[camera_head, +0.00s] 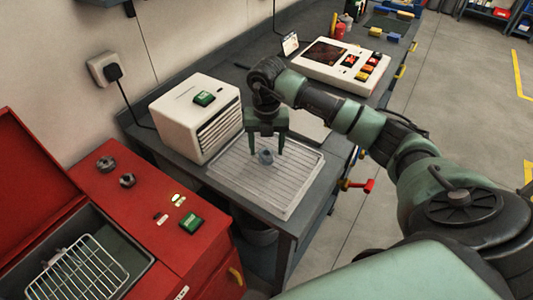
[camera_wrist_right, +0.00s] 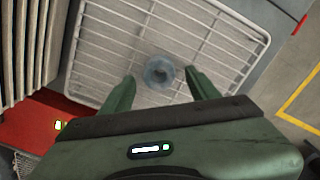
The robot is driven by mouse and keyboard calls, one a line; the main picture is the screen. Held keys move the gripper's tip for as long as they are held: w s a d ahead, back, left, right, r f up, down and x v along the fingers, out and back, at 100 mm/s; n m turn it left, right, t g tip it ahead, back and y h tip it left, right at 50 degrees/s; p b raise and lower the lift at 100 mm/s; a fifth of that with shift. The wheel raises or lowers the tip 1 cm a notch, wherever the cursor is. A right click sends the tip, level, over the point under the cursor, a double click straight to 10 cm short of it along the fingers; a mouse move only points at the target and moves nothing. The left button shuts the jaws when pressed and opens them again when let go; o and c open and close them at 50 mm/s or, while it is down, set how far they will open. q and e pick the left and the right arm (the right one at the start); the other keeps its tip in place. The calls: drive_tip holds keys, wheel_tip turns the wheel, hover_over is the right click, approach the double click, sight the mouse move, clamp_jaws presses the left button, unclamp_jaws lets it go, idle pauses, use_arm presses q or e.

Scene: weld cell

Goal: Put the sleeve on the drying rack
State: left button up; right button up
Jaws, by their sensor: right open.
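The sleeve (camera_head: 266,157) is a small blue-grey ring-shaped piece on the drying rack (camera_head: 243,184), a white wire grid in a pale tray on the bench. In the right wrist view the sleeve (camera_wrist_right: 159,72) shows its dark hole, with the grid (camera_wrist_right: 215,45) around it. My right gripper (camera_head: 267,152) points down over the rack with its fingers apart. In the right wrist view its two fingertips (camera_wrist_right: 160,76) stand either side of the sleeve, with gaps visible. My left gripper is in neither view.
A white louvred box (camera_head: 197,117) stands beside the rack. A red machine (camera_head: 150,215) with an open basin and wire basket (camera_head: 78,272) is at the lower left. A white control panel (camera_head: 340,65) lies farther along the bench. Open floor lies to the right.

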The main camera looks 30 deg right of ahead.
sight(266, 153)
wheel_tip(266, 153, up, 9)
drive_tip(key=b, duration=0.2)
drive_tip(key=shift+r, duration=0.15)
idle(2.2)
